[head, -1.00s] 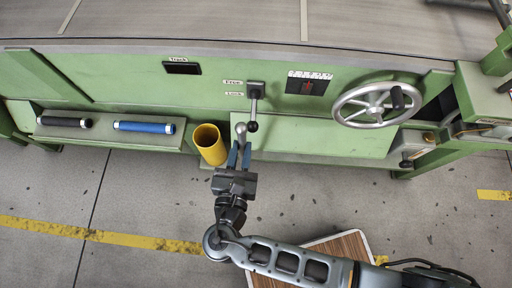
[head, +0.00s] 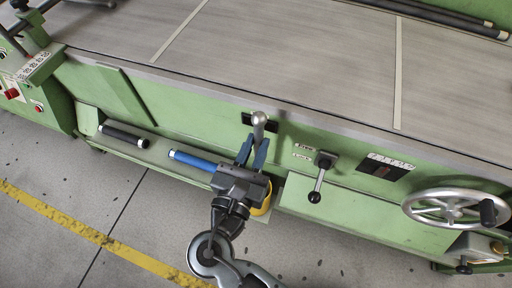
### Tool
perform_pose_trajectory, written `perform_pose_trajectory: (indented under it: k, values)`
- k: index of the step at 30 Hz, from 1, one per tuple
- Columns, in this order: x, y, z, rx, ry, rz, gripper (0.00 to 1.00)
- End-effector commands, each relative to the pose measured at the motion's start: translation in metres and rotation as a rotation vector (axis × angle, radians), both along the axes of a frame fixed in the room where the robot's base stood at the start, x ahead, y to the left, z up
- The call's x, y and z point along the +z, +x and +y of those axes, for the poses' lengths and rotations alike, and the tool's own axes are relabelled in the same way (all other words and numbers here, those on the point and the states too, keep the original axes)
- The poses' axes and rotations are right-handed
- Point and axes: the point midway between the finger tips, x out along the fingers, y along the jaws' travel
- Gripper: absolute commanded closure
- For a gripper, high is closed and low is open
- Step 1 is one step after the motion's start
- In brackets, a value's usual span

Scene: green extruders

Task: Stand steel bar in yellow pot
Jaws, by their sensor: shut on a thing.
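My gripper (head: 253,150) has blue fingers and is shut on the steel bar (head: 259,121). The bar's rounded grey end sticks out beyond the fingertips, in front of the green machine. The rest of the bar is hidden by the gripper. The yellow pot (head: 266,204) is mostly hidden behind the gripper's body, with only part of its right side showing. I cannot see its opening, and the bar's end shows above it in the picture, apart from it.
On the green ledge to the left lie a blue roll (head: 193,160) and a black roll (head: 124,136). A black-knobbed lever (head: 319,180) and a handwheel (head: 455,208) stick out to the right. The grey machine top (head: 260,50) is clear in the middle.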

Motion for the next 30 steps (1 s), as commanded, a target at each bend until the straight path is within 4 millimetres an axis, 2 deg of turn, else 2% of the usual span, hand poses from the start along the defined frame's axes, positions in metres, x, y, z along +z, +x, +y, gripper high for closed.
perform_pose_trajectory:
  k: [3,30]
  values:
    - [-0.011,0.000,0.000,0.000,0.001,-0.001,1.00]
    - [-0.069,0.000,0.000,0.000,0.001,-0.001,1.00]
